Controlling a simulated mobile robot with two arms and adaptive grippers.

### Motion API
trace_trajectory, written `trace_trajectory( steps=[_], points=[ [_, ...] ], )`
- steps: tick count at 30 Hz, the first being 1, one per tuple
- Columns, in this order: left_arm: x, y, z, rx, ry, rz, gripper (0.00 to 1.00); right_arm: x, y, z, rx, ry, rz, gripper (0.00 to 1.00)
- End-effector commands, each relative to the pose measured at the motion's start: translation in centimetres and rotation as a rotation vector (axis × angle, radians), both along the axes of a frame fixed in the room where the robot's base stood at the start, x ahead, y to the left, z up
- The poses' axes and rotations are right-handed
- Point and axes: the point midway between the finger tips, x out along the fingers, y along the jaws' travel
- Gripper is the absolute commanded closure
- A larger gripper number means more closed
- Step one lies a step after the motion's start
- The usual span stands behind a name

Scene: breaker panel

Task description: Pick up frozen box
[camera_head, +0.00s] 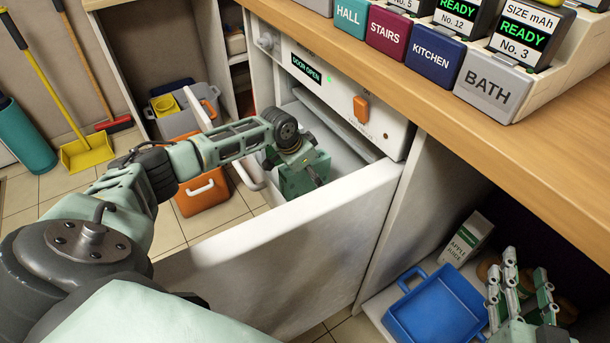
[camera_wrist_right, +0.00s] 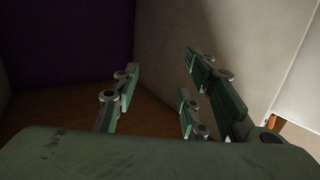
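No box that I can identify as the frozen box shows in either view. My left arm reaches from the left over the white door of an open appliance (camera_head: 330,220), whose display reads "DOOR OPEN". My left gripper (camera_head: 312,178) points down inside it. Its fingertips are hidden behind the door, so I cannot see what lies below them. My right gripper (camera_head: 524,278) is at the lower right, by the open shelf under the counter. In the right wrist view the right gripper (camera_wrist_right: 160,92) has its fingers spread, with nothing between them.
A blue tray (camera_head: 440,305) and an apple juice carton (camera_head: 466,240) stand on the low shelf. The wooden counter (camera_head: 500,140) above carries labelled blocks, including a grey BATH one (camera_head: 492,88). An orange container (camera_head: 203,192) and a yellow dustpan (camera_head: 87,152) are on the floor.

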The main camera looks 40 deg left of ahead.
Motion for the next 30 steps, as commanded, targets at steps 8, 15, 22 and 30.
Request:
trace_trajectory(
  steps=[8, 15, 22, 30],
  points=[
    [0.0, 0.0, -0.1, 0.0, 0.0, 0.0, 0.42, -0.2, -0.1, -0.6, -0.006, 0.028, -0.002, 0.6],
    [0.0, 0.0, -0.2, 0.0, 0.0, 0.0, 0.42, -0.2, -0.2, -0.9, -0.009, 0.042, -0.003, 0.6],
    [0.0, 0.0, -0.2, 0.0, 0.0, 0.0, 0.42, -0.3, -0.2, -1.2, -0.014, 0.058, -0.003, 0.6],
    [0.0, 0.0, -0.3, -0.001, 0.0, 0.0, 0.42, -0.4, -0.3, -1.5, -0.017, 0.073, -0.004, 0.6]
  ],
)
